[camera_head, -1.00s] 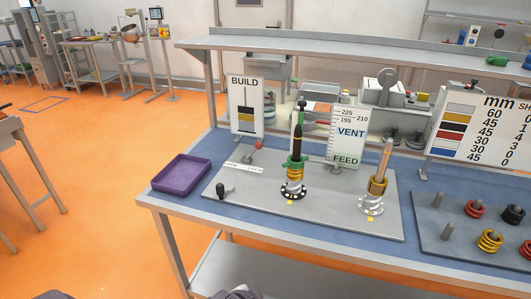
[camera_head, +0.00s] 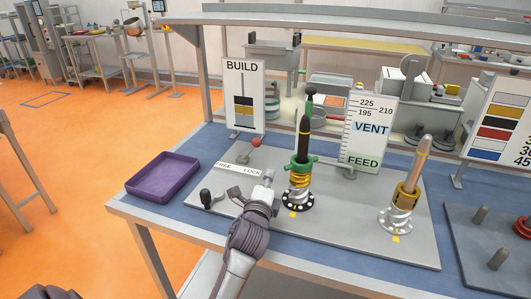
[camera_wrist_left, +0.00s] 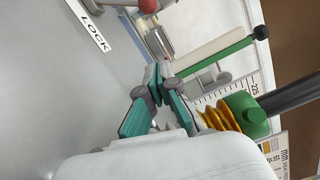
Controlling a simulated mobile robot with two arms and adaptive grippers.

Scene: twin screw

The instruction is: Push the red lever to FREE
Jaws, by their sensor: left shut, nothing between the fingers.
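The red lever (camera_head: 255,142) has a red ball knob on a short grey stem at the back of the grey plate. It leans right, toward the LOCK end of the white FREE/LOCK label (camera_head: 240,170). My left gripper (camera_head: 268,176) is shut and empty over the plate, in front of and right of the lever, apart from it. In the left wrist view the shut fingertips (camera_wrist_left: 158,74) show at the middle, with the red knob (camera_wrist_left: 148,5) cut by the top edge and the word LOCK (camera_wrist_left: 96,30) at upper left. My right gripper is not in view.
A spring stack with a green collar (camera_head: 302,165) stands close right of my left gripper. A second post (camera_head: 408,190) stands farther right. A black-knobbed handle (camera_head: 206,198) is at the plate's left, beside a purple tray (camera_head: 165,178). BUILD (camera_head: 243,95) and VENT/FEED signs stand behind.

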